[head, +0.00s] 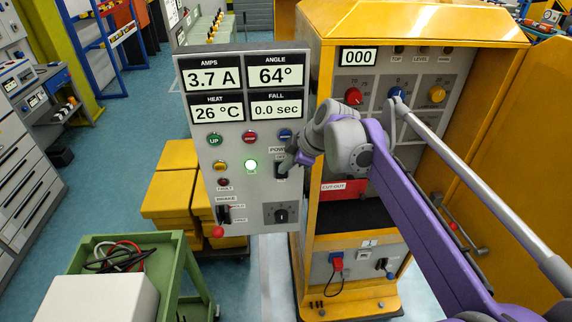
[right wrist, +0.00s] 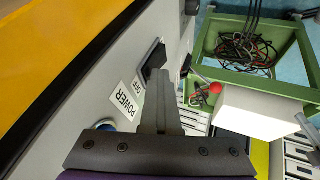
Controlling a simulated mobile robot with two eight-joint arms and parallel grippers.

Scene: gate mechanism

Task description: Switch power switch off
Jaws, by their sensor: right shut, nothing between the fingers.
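The grey control panel (head: 235,195) carries the power switch (head: 281,170), a black lever under a POWER label, mostly hidden behind my right gripper. In the right wrist view the black power switch (right wrist: 155,57) sticks out from the panel beside its POWER and OFF labels. My right gripper (head: 288,164) is shut and empty, its fingertips right at the switch; in the right wrist view the closed fingers (right wrist: 162,85) point toward the lever. I cannot tell whether they touch it. A green lamp (head: 251,165) is lit left of the switch. My left gripper is out of view.
A yellow cabinet (head: 317,90) with coloured knobs stands right of the panel. A green cart (head: 175,265) with a white box stands at lower left. Blue floor is free between cart and drawers.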

